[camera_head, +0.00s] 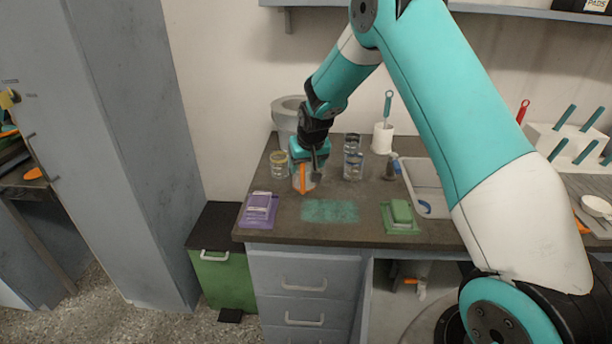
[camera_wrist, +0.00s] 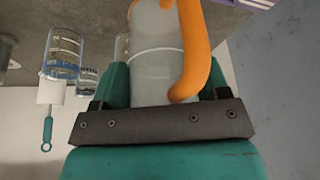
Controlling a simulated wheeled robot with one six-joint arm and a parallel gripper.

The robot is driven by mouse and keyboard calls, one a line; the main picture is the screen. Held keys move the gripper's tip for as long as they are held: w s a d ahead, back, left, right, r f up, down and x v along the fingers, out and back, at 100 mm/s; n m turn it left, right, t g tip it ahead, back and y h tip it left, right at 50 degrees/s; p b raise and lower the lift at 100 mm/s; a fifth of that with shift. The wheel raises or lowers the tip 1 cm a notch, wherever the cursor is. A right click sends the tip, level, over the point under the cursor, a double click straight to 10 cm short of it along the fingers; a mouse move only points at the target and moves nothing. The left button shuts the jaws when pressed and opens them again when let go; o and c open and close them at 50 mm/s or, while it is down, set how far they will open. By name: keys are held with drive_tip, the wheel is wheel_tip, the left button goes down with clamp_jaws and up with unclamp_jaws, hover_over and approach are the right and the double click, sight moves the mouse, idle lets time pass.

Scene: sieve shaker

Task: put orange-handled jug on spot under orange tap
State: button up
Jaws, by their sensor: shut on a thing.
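The orange-handled jug is a pale, see-through vessel (camera_wrist: 152,75) with a curved orange handle (camera_wrist: 198,50). In the head view the jug (camera_head: 303,184) is at the left part of the worktop, partly hidden by my gripper. My gripper (camera_head: 308,165) is shut on the jug, with a teal finger on each side of its body in the wrist view (camera_wrist: 163,85). I cannot tell whether the jug's base touches the worktop. A small orange-handled fitting (camera_head: 409,281) shows in the open space under the sink. I cannot tell whether it is the orange tap, and no spot is clear.
Glass beakers stand left (camera_head: 279,165) and right (camera_head: 353,164) of the jug. A teal mat (camera_head: 330,211) lies in front, between a purple sponge on its tray (camera_head: 259,206) and a green one (camera_head: 400,212). A white brush holder (camera_head: 382,138) and the sink (camera_head: 428,188) are further right.

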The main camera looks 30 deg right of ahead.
sight(306, 177)
drive_tip(key=shift+f, duration=2.25)
drive_tip(key=shift+f, duration=0.1)
drive_tip(key=o, duration=1)
drive_tip(key=shift+c, duration=0.2)
